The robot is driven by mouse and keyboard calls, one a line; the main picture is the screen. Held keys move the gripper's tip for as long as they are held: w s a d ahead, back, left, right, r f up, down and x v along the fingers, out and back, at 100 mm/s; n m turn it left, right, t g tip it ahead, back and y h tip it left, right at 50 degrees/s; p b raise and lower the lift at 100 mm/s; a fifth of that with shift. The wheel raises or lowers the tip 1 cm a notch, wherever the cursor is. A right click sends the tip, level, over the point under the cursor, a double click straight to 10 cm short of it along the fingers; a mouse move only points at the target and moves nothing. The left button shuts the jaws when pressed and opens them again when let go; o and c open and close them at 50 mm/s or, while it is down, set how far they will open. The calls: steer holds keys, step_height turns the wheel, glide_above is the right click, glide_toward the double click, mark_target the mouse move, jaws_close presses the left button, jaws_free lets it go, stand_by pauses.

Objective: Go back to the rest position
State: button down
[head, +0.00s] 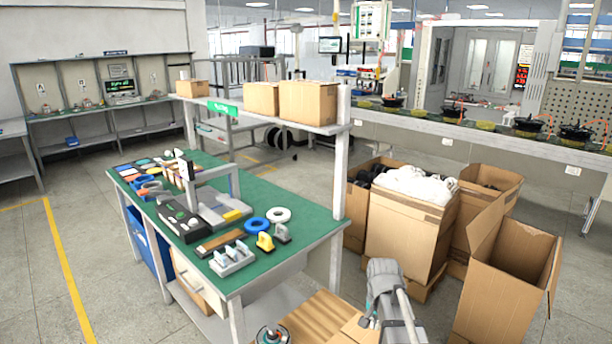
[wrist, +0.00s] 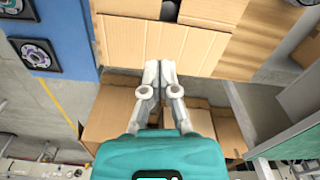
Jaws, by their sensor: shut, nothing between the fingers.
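My gripper (wrist: 160,75) shows in the wrist view with its two grey fingers together, shut and empty. Below and around the fingertips in that view are brown cardboard surfaces (wrist: 150,40). In the head view my arm rises at the bottom middle right, in front of the cardboard boxes; the fingers cannot be made out there. A green-topped workbench (head: 305,235) stands to the left of my arm, apart from it.
Open cardboard boxes (head: 400,238) stand behind and right of my arm, one filled with white items (head: 415,183). The bench holds a blue ring (head: 257,225), a white ring (head: 279,215) and several tools. Floor at the left (head: 40,290) is clear.

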steer(key=s+a+r+n+p, duration=0.3)
steer(key=s+r+n+p, duration=0.1)
steer(key=s, duration=0.5)
steer(key=r+n, duration=0.1)
steer(key=n, duration=0.1)
steer(key=shift+s+a+r+n, duration=0.15)
steer(key=shift+a+n, duration=0.05)
steer(key=shift+n, duration=0.2)
steer(key=shift+s, duration=0.1)
stand_by(0.6)
